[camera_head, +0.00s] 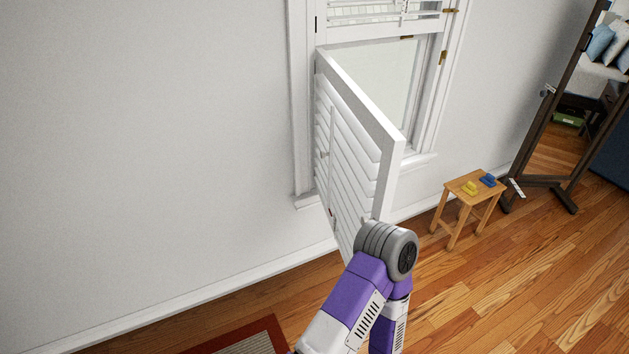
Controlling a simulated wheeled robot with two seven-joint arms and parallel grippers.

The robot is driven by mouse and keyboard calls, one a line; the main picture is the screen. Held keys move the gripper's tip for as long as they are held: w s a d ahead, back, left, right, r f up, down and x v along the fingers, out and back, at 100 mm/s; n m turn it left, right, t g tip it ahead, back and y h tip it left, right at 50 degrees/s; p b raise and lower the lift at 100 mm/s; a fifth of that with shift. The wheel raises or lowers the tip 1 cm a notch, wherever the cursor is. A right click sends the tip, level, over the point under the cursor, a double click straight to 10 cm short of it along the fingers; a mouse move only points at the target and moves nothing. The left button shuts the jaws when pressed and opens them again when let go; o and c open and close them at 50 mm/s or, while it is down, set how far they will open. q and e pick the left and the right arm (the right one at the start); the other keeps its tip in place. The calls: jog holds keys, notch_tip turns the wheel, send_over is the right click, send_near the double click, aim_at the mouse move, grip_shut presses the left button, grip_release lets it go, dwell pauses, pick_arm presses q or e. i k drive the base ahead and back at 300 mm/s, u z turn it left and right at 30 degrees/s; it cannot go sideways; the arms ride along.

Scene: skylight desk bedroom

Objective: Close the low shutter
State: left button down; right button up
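The low shutter (352,143) is a white louvred panel hinged at the left side of the window frame (301,100). It stands swung open, its free edge out into the room, and the lower window pane (385,85) shows behind it. One of my arms, purple and white, comes up from the bottom middle. Its grey joint overlaps the shutter's lower free corner in the picture; I cannot tell whether they touch. Neither of my grippers shows.
The upper shutter (385,10) appears shut above. A small wooden stool (462,184) with a yellow thing (470,188) and a blue thing (488,180) on it stands by the wall to the right. A framed mirror (560,110) stands beyond. A red-bordered rug (265,332) lies at the bottom.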

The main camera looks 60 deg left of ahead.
aim_at(368, 149)
jog(key=u, duration=1.6)
jog(key=i, duration=0.45)
